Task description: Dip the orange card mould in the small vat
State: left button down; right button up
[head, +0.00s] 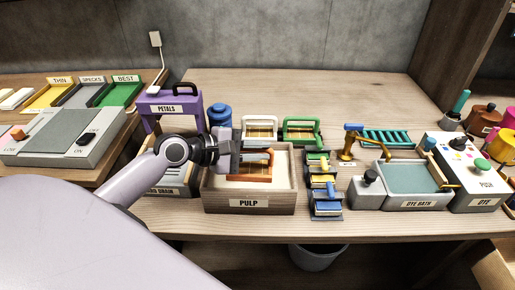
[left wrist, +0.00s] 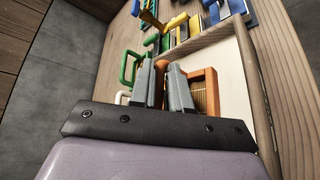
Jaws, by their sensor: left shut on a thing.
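The orange card mould (head: 262,172), a small orange frame with a tan screen, is over the wooden vat labelled PULP (head: 249,203), which holds cream-white pulp. My left gripper (head: 240,157) reaches in from the left over the vat and is shut on the mould's handle. In the left wrist view the two grey fingers (left wrist: 165,80) close on the orange mould (left wrist: 209,92), with the vat's pale pulp and rim (left wrist: 245,60) beside it. I cannot tell whether the mould touches the pulp. Part of the mould is hidden by the gripper. My right gripper is not in view.
White and green frames (head: 302,130) stand behind the vat. Several small coloured tools (head: 325,185) lie to its right, then the dye bath (head: 415,200). A purple PETALS stand (head: 170,105) and a blue jar (head: 219,115) are to the left. The back table is clear.

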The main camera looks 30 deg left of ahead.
pick_arm(q)
jog(key=shift+r+p, duration=1.05)
notch_tip(320, 180, up, 3)
jog(key=shift+f+p, duration=0.2)
jog(key=shift+p, duration=0.2)
